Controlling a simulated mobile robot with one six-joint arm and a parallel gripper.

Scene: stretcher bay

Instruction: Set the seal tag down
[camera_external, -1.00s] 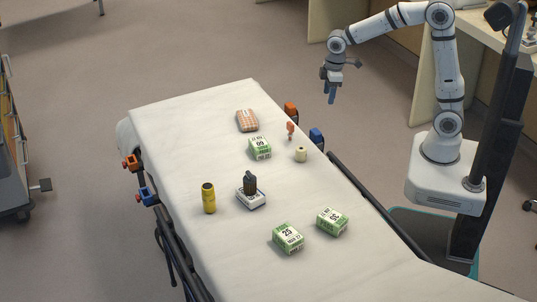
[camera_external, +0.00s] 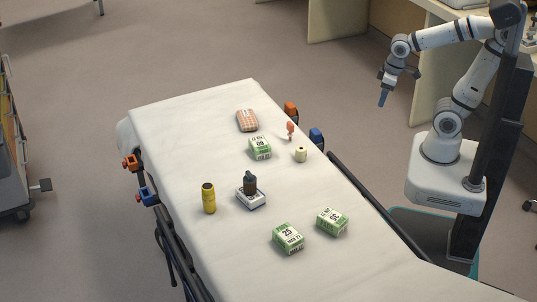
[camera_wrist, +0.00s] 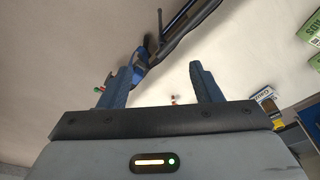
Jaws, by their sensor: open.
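The seal tag appears to be the small orange-red piece (camera_external: 290,130) on the white sheet of the stretcher (camera_external: 165,140), near its right edge in the external view. It stands apart from my gripper (camera_external: 384,98), which hangs in the air to the right of the stretcher, well clear of it. In the wrist view my gripper (camera_wrist: 163,85) has its two fingers wide apart with nothing held between them. A tiny reddish thing (camera_wrist: 174,98) shows far beyond the fingers; I cannot tell whether it is the tag.
Near the tag are a cream roll (camera_external: 301,154), a green-and-white box (camera_external: 260,148) and a checked orange pack (camera_external: 247,120). A yellow canister (camera_external: 209,198), a dark bottle on a white base (camera_external: 250,190) and two more green boxes (camera_external: 288,238) stand nearer. A dark side rail (camera_external: 375,205) edges the stretcher.

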